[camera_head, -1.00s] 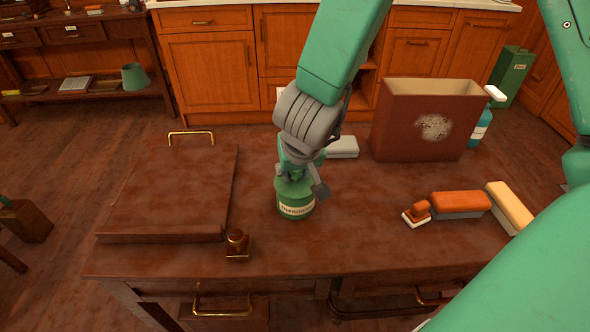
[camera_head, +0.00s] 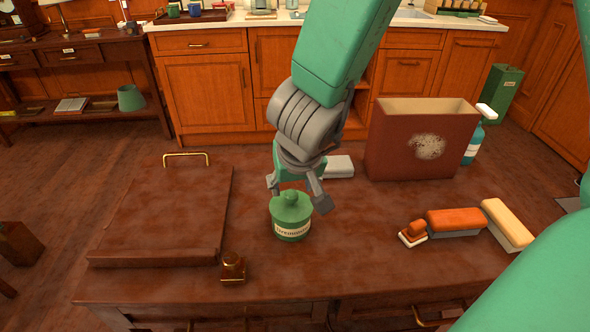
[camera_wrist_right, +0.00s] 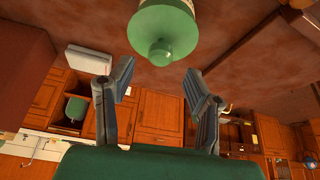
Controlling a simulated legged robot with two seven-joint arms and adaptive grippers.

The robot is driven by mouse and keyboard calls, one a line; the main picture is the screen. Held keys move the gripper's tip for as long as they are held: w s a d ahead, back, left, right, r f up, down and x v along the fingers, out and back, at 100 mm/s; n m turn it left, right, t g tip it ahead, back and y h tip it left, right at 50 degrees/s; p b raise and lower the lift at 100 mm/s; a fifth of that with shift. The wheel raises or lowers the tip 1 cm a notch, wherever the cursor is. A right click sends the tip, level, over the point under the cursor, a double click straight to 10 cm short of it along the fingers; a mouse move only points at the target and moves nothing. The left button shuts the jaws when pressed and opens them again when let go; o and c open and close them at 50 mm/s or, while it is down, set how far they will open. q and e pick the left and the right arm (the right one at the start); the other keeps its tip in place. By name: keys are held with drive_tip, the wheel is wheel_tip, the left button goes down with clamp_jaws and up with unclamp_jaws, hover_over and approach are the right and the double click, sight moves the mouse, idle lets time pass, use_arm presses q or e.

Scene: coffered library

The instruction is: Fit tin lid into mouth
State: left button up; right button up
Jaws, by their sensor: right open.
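The green tin (camera_head: 291,226) with a pale label stands upright on the brown desk. Its green lid (camera_head: 291,203) with a round knob sits on top, over the mouth, and looks level; whether it is fully seated I cannot tell. My right gripper (camera_head: 299,190) is open and empty, just above and behind the lid, apart from it. In the right wrist view the lid (camera_wrist_right: 164,28) shows beyond the spread fingers of the right gripper (camera_wrist_right: 160,80), with nothing between them. My left gripper is not in view.
A dark red open box (camera_head: 420,140) stands at the back right, with a spray bottle (camera_head: 475,140) behind it. A small stamp (camera_head: 413,234), an orange block (camera_head: 454,221) and a yellow block (camera_head: 508,223) lie right. A brass-coloured inkwell (camera_head: 232,268) stands front left, near a raised board (camera_head: 165,215).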

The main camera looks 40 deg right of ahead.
drive_tip(key=d+v, duration=0.1)
drive_tip(key=v, duration=0.5)
drive_tip(key=shift+a+r, duration=0.2)
drive_tip(key=shift+a, duration=0.3)
drive_tip(key=shift+s+a, duration=0.1)
